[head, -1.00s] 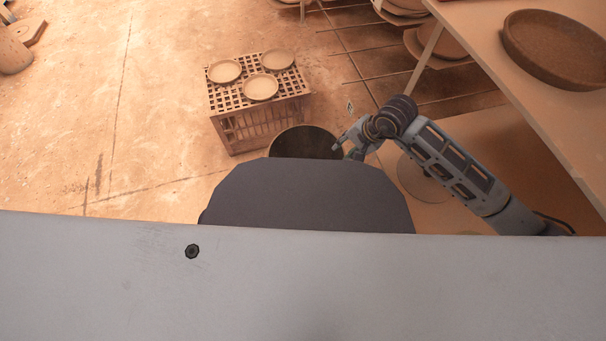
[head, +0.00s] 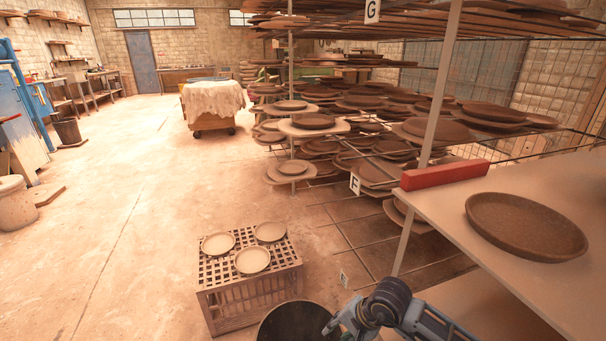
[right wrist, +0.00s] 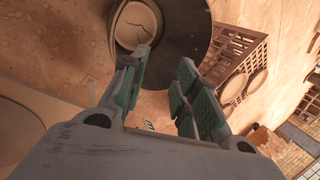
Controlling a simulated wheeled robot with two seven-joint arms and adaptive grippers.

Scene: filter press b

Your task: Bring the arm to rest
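My right arm comes in at the lower right of the head view, with its gripper (head: 333,325) beside the rim of a dark round bin (head: 290,318). In the right wrist view the gripper (right wrist: 163,62) has its two green-padded fingers apart, with nothing between them. Beyond the fingertips is the bin (right wrist: 195,45), with a pale round piece marked by a dark crack-like line (right wrist: 135,22) in it. My left gripper is in neither view.
A slatted crate (head: 245,295) with three pale plates stands left of the bin. A table (head: 450,215) at the right holds a brown dish (head: 525,227) and a red bar (head: 444,175). Tall racks of plates stand behind. The floor at left is open.

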